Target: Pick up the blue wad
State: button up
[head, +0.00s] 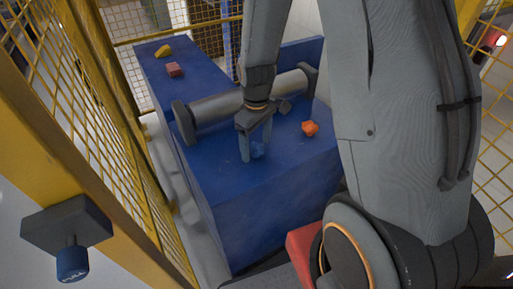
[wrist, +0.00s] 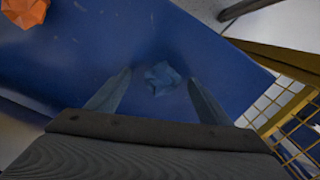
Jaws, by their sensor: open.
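The blue wad (head: 258,150) is a small crumpled lump on the blue table (head: 235,215), in front of the roller. In the wrist view the wad (wrist: 163,78) lies between the tips of my two fingers, with blue surface showing on both sides of it. My gripper (head: 256,158) points down at the table, open, with its fingers around the wad. In the wrist view my gripper (wrist: 160,88) shows no clear contact with the wad. I cannot tell the exact height of the fingertips above the table.
An orange wad (head: 310,128) lies right of my gripper. A grey roller (head: 215,108) spans the table behind it. A red block (head: 175,70) and a yellow piece (head: 163,50) lie beyond the roller. Yellow mesh fencing (head: 130,140) stands at the left.

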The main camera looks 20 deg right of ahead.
jog(key=shift+f, duration=0.2)
jog(key=c, duration=1.1)
jog(key=shift+o, duration=0.2)
